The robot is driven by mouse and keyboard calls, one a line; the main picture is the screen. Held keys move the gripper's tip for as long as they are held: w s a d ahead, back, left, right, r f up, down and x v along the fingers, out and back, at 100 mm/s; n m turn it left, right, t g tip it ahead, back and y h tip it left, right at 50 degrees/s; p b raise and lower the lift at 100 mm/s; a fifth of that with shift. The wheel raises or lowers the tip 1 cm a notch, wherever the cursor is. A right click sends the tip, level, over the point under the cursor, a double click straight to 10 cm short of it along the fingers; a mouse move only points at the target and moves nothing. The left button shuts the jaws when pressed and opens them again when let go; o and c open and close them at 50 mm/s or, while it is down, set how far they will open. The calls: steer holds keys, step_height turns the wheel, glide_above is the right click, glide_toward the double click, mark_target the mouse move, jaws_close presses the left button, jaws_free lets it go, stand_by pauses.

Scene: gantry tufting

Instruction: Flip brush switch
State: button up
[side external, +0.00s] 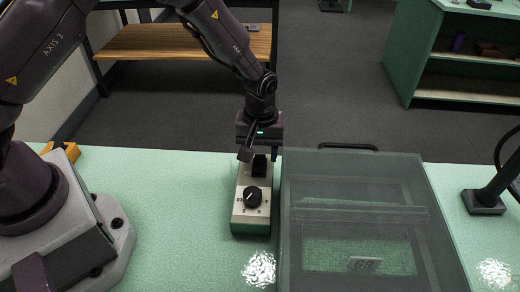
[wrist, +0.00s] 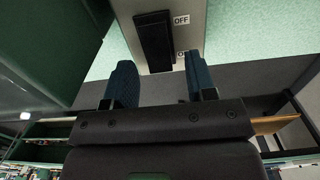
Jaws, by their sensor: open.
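The brush switch (wrist: 154,42) is a black rocker on a pale control box. In the wrist view an "OFF" label sits beside its upper part, and a second label lower down is partly hidden by a finger. In the side view the control box (side external: 239,219) stands on the green table, with a black knob (side external: 253,197) nearer the camera and the dark switch (side external: 260,167) behind it. My gripper (wrist: 161,80) is open and empty, its two blue-grey fingers apart near the switch's lower end. I cannot tell whether they touch it.
A clear-lidded machine housing (side external: 370,185) with a dark handle (side external: 348,147) stands close to the right of the control box. A black stand (side external: 485,201) is at the far right. A yellow object (side external: 60,150) lies at the back left. The table left of the box is clear.

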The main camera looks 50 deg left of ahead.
mark_target(259, 156)
step_height(259, 156, up, 13)
steer(key=shift+w+a, duration=0.15)
stand_by(0.5)
steer(key=s+a+r+m+t, duration=0.3)
steer(key=s+r, duration=0.5)
steer(key=s, duration=0.3)
steer(key=s+a+r+m+t, duration=0.2)
steer(key=s+a+r+m, duration=0.3)
steer(key=s+r, duration=0.3)
steer(key=s+m, duration=0.1)
steer(key=s, duration=0.2)
steer(key=shift+a+r+t, duration=0.15)
steer(key=shift+a+t, duration=0.05)
steer(key=shift+t, duration=0.2)
steer(key=shift+c, duration=0.5)
